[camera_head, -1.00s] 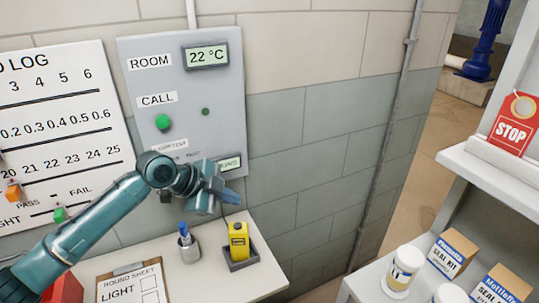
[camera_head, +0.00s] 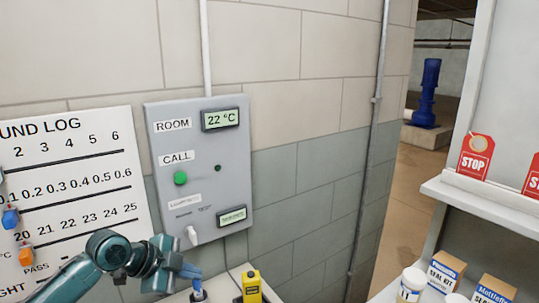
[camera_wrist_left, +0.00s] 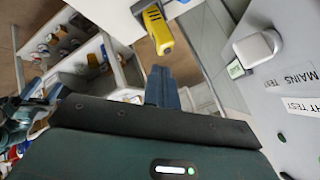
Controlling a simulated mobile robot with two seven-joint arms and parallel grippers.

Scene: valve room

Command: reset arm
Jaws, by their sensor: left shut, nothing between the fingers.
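My left arm comes in from the lower left in the head view. Its gripper (camera_head: 188,271) is shut and empty, in front of the wall below the grey control panel (camera_head: 236,160). In the left wrist view its closed fingers (camera_wrist_left: 162,88) are together with nothing between them. The panel has a green call button (camera_head: 180,177), a room display (camera_head: 221,118) reading 22 °C and a white switch (camera_head: 193,236) near its lower edge.
A yellow device (camera_head: 251,286) stands right of my gripper; the wrist view shows it just beyond the fingertips. The log board (camera_head: 75,170) hangs at left. A shelf (camera_head: 485,195) with red STOP tags is at right. Open floor shows between wall and shelf.

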